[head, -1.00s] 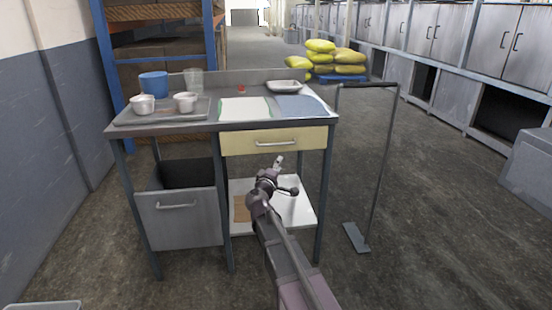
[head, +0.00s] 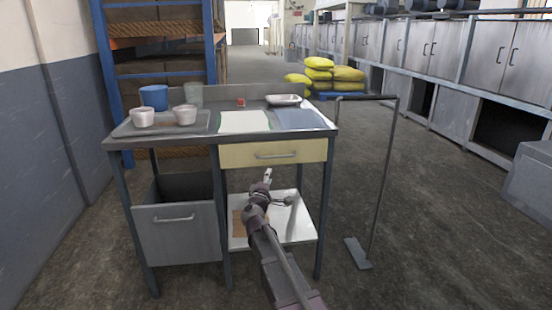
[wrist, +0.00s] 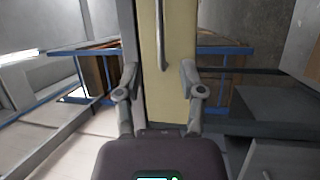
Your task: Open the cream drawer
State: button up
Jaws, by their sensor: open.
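The cream drawer (head: 240,154) is shut under the right half of the steel workbench top (head: 185,142). Its bar handle (head: 276,155) runs across the front. In the wrist view the drawer front (wrist: 182,60) stands as an upright band, with the handle (wrist: 161,35) running lengthwise on it. My gripper (head: 267,174) is below and in front of the drawer in the head view. In the wrist view my gripper (wrist: 157,82) is open and empty, its fingers apart on either side of the drawer front. The handle lies ahead of the fingertips, not between them.
A grey lower drawer (head: 175,235) stands open at the left. A white lower shelf (head: 300,228) lies beneath the cream drawer. A tray (head: 125,131) with white cups sits on top. A metal stand (head: 388,170) is close on the right; open floor lies beyond it.

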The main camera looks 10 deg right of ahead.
aim_at(277, 157)
jog(key=p+x, duration=0.2)
jog(key=x, duration=1)
jog(key=shift+w+d+r, duration=0.1)
jog(key=shift+w+d, duration=0.1)
jog(key=shift+w, duration=0.15)
